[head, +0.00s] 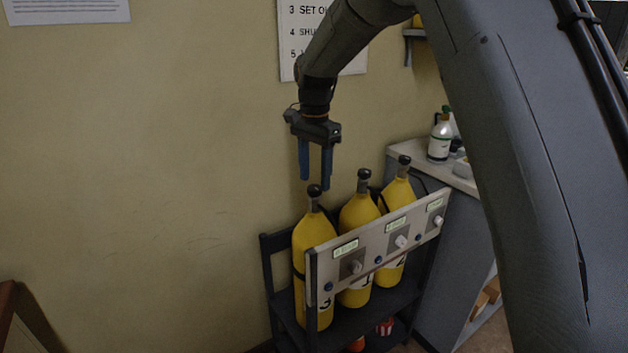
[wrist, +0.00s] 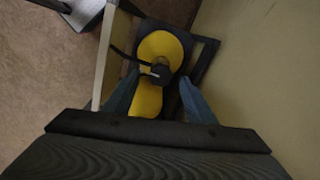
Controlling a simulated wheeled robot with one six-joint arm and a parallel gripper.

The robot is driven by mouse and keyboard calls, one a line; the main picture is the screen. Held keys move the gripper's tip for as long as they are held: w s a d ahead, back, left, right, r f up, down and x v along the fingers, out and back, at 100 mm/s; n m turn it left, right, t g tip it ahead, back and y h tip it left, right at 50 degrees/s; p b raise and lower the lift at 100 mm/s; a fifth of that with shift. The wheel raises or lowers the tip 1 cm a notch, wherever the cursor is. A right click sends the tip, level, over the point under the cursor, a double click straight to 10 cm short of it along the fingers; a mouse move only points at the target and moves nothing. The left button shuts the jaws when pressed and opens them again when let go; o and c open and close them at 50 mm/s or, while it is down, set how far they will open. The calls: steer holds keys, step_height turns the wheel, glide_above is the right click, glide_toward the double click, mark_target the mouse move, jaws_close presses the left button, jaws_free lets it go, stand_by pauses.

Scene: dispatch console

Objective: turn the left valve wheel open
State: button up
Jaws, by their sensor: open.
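The left valve wheel (head: 314,191) is a small black knob on top of the left yellow cylinder (head: 312,240), which stands upright in a dark rack. My gripper (head: 315,184) points straight down with its two blue fingers open. The fingertips are just above or level with the wheel's top in the head view. In the wrist view the dark wheel (wrist: 160,72) shows between the open fingers (wrist: 160,79), with gaps on both sides. I see no contact. The exact height gap is hard to tell.
Two more yellow cylinders with black wheels, the middle one (head: 360,215) and the right one (head: 398,190), stand beside it. A pale panel (head: 375,248) with knobs runs across the rack's front. The wall (head: 150,150) is close behind. A counter (head: 405,158) stands at the right.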

steer(key=shift+f, duration=1.15)
steer(key=c, duration=1)
steer(key=shift+a, duration=0.15)
steer(key=shift+c, duration=0.2)
